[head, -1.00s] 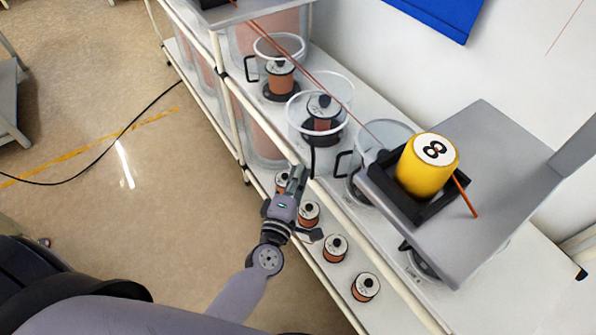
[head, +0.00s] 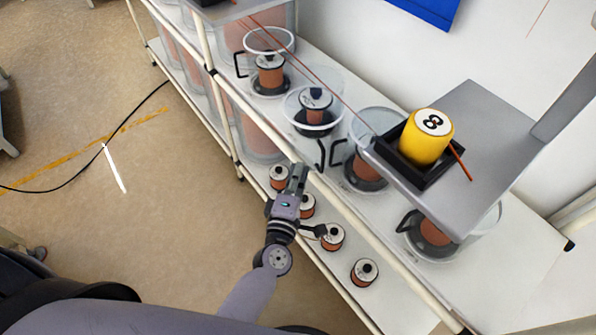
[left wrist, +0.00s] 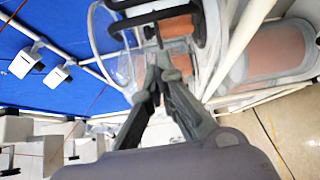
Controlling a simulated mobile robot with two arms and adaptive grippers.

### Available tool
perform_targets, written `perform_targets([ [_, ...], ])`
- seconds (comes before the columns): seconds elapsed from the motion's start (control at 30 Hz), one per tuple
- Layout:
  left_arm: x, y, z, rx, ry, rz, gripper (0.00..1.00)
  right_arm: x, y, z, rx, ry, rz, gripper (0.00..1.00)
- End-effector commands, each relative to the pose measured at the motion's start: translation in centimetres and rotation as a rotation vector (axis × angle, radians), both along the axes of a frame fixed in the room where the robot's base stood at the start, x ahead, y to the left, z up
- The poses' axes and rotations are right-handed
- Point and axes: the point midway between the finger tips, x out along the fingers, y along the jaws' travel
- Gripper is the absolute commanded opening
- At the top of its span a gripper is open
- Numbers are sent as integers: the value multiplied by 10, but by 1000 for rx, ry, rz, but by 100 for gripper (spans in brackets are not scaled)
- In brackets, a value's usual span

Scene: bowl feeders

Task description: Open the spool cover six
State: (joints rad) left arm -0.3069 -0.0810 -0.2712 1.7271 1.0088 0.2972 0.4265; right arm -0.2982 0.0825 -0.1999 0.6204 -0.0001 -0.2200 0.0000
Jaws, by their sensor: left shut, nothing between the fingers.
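Several clear round spool covers with black handles stand in a row on the upper white shelf, around copper-coloured spools. I see no number on them, so I cannot tell which is six. The nearest to my gripper is the middle clear cover (head: 289,112); its black handle (head: 321,154) hangs at its front. My left gripper (head: 299,170) is shut and empty, just left of and below that handle, apparently apart from it. In the left wrist view the shut fingertips (left wrist: 160,68) point at a clear cover (left wrist: 116,62) with a black handle. My right gripper is not in view.
A grey raised platform (head: 470,125) holds a yellow spool marked 8 (head: 427,135) in a black tray, above the shelf's right part. Several loose spools stand on the lower shelf, one here (head: 364,271). A white shelf rail (head: 360,228) runs beside my gripper.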

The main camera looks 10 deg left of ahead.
Motion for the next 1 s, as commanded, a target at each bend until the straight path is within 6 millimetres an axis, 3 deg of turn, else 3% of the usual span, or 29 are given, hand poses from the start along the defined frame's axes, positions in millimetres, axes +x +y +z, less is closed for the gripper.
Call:
perform_targets([
  [0.03, 2, 2, 0, 1, 0, 0, 0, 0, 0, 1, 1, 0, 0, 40],
  [0.27, -37, -5, -4, 0, 3, -2, 0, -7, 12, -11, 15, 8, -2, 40],
  [0.6, -90, -12, -3, 0, 2, -1, 0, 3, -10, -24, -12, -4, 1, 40],
  [0.9, -98, -13, 0, 0, 1, -1, 0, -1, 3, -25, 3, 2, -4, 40],
  [1.0, -98, -16, -10, 29, 16, -15, 0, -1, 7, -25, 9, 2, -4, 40],
])
